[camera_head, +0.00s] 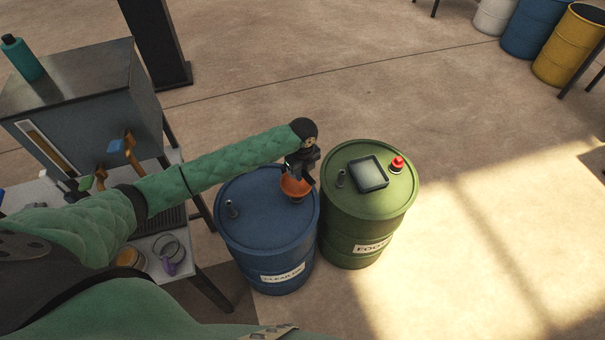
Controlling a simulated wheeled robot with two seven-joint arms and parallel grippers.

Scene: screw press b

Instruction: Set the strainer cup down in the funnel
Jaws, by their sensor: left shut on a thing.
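The orange funnel (294,188) stands on the top of the blue drum (262,215), near the drum's right edge. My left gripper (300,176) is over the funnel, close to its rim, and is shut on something. What it holds is mostly hidden by the dark fingers, so I cannot make out the strainer cup clearly. I cannot tell whether the held thing touches the funnel. My right gripper is not in view.
A green drum (345,207) stands close on the right, with a dark tray-like item (368,173) and a red-capped item (397,165) on top. A grey machine (85,95) and a glass jug with a purple handle (168,253) are at left. Open floor lies right.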

